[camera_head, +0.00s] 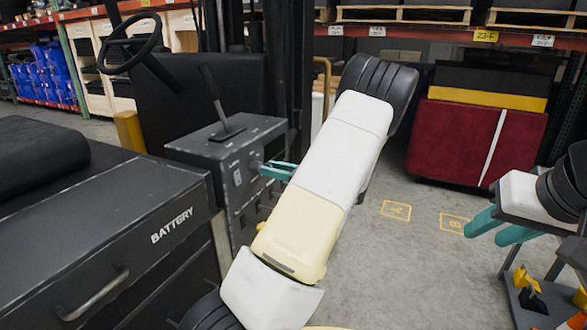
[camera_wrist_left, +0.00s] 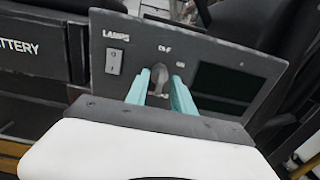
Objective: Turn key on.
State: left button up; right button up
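The key (camera_wrist_left: 158,78) is a grey knob on a dark control panel (camera_wrist_left: 210,60) in the left wrist view. It stands upright below the OFF label, with ON marked to its right. My left gripper (camera_wrist_left: 160,84) has its teal fingertips on either side of the key, with little or no visible gap. In the head view my left gripper (camera_head: 277,170) reaches leftward to the panel face of the dark console (camera_head: 229,150), and its fingertips hide the key. My right gripper (camera_head: 497,226) is at the right, away from the console, with fingers apart and nothing visible between them.
A LAMPS switch (camera_wrist_left: 113,62) sits left of the key. The black BATTERY box (camera_head: 130,240) is left of the console, and a lever (camera_head: 213,95) rises from the console top. A steering wheel (camera_head: 130,44) stands behind. Open floor lies between.

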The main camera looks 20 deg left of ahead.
pick_arm(q)
grip_shut()
jog(key=shift+m, duration=0.3)
jog(key=m, duration=1.1)
jog(key=shift+w+f, duration=0.1)
jog(key=shift+w, duration=0.1)
jog(key=shift+m, duration=0.3)
dwell(0.5)
